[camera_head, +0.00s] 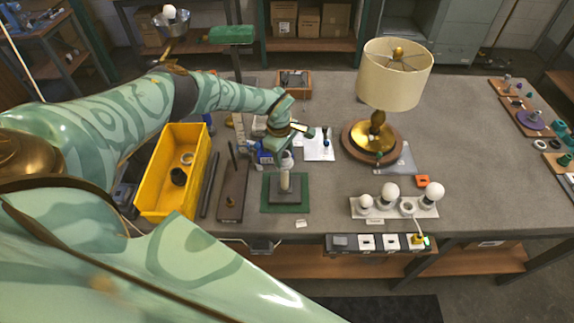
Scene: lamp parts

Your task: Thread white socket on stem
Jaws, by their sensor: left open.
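A short pale stem (285,181) stands upright on a dark block on a green mat (300,206) near the middle of the bench. A white socket (287,159) shows at the top of the stem, directly under my left gripper. I cannot tell how far it sits on the thread. My left gripper (288,146) is open, just above the socket, and its fingers partly hide that area. My right gripper is not in view.
A yellow bin (149,190) and a brown board with an upright rod (232,193) stand left of the mat. An assembled lamp (394,78) stands behind right. A white tray of bulbs (372,212) lies right. Grey bench around (470,160) is clear.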

